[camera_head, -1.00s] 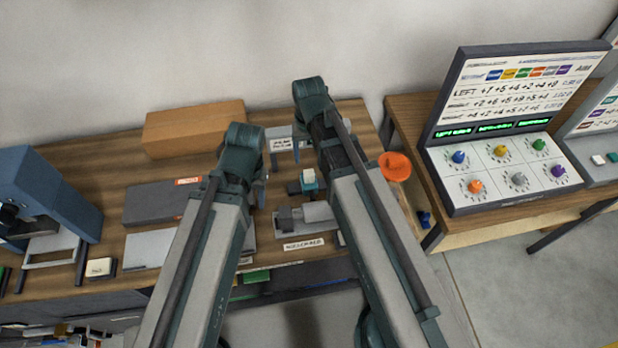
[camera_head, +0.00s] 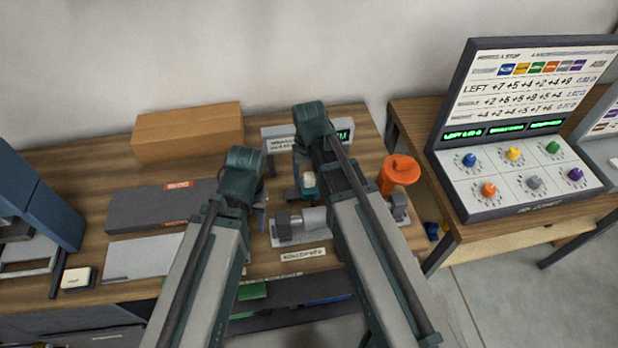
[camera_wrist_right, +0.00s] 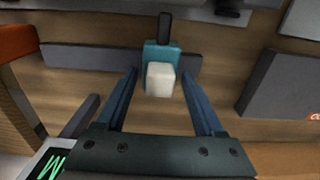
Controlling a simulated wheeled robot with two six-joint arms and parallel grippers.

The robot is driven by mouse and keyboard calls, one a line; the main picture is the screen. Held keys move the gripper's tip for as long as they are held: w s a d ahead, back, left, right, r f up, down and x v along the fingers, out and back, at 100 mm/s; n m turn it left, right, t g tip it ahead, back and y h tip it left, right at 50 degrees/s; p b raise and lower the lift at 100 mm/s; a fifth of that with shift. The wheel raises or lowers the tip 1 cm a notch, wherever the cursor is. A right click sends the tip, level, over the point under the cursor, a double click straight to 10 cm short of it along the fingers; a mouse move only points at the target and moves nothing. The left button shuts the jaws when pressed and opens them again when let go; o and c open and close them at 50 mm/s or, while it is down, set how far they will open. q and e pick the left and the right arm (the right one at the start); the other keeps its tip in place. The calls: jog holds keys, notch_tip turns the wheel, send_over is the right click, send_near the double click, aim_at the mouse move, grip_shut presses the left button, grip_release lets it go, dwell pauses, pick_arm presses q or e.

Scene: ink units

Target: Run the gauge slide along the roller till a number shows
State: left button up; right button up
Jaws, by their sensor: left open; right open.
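The gauge slide is a small teal block with a white cap (camera_head: 309,181); it also shows in the right wrist view (camera_wrist_right: 160,75). The roller (camera_head: 313,219) is a light grey cylinder in a grey stand, in front of the slide in the head view. My right gripper (camera_wrist_right: 160,78) is open, with the white cap between the lines of its fingers; contact cannot be told. In the head view its fingers are mostly hidden by my right arm. My left gripper (camera_head: 262,190) is open left of the slide, partly hidden. A display (camera_head: 344,134) behind shows green characters, partly covered.
An orange container (camera_head: 399,172) stands right of my right arm. A cardboard box (camera_head: 188,132) lies at the back left. A grey case (camera_head: 150,208) lies left of my left gripper. A console with coloured knobs (camera_head: 513,180) stands on the right table.

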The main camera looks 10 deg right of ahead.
grip_shut()
dwell(1.3)
